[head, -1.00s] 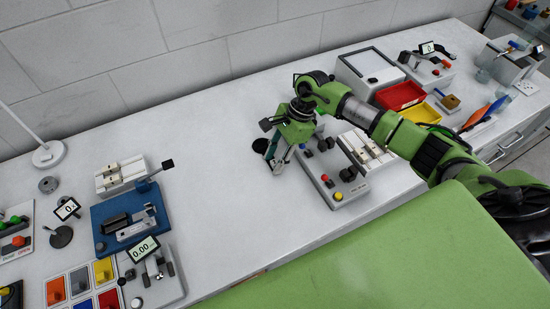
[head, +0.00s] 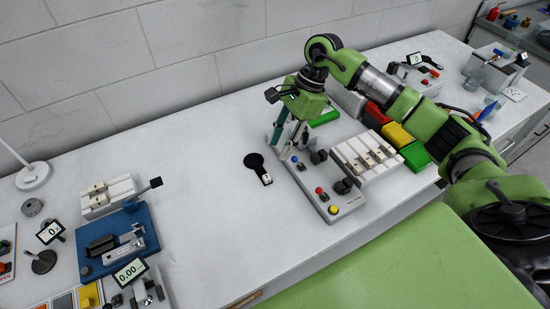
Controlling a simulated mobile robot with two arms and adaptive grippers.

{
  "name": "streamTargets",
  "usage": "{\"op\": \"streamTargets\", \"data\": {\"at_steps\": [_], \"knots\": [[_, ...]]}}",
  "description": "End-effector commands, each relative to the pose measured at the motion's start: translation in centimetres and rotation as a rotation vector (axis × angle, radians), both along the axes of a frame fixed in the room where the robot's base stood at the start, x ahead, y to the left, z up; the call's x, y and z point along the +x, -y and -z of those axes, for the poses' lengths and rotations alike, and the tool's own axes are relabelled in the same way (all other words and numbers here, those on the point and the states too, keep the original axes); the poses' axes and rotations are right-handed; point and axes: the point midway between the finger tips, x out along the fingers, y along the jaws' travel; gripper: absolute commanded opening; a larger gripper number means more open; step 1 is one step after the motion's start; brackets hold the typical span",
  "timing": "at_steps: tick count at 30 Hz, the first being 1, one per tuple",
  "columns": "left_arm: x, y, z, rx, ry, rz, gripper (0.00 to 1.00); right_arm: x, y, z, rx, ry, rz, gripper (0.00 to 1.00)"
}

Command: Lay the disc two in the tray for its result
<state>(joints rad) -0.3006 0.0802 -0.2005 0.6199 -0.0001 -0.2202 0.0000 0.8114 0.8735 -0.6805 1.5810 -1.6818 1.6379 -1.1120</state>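My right gripper (head: 288,140), green with teal fingers, points down over the back end of a grey fixture with coloured buttons (head: 328,193). I cannot tell whether its fingers hold anything. No disc can be made out clearly. Trays stand to the right, partly behind my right arm: a red tray (head: 374,113), a yellow tray (head: 397,134) and a green tray (head: 415,156). The insides of the trays are mostly hidden. My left gripper is not in view.
A black round-headed item with a pale tag (head: 254,162) lies left of the fixture. A white slotted block (head: 366,156) stands right of it. A blue-based device (head: 118,240) and a readout (head: 131,271) are at the left. The bench middle is clear.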

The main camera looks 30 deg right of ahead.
Motion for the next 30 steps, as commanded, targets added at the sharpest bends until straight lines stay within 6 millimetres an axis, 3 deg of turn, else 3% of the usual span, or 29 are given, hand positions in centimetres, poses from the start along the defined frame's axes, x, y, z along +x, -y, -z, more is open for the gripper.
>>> {"op": "streamTargets", "data": {"at_steps": [4,12,20,23,30], "knots": [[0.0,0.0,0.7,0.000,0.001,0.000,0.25,0.1,-0.3,-0.9,-0.016,0.001,-0.007,0.35],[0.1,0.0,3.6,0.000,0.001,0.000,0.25,-0.3,-3.8,-2.2,-0.222,-0.005,-0.033,0.35],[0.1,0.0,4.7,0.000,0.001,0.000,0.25,-0.9,-4.2,-3.1,-0.388,0.008,-0.003,0.35],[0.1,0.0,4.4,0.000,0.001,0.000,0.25,-1.0,-4.2,-2.3,-0.397,0.005,0.001,0.35],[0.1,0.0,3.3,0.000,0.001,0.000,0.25,-1.0,-4.2,2.3,-0.395,0.002,0.000,0.35]]}}
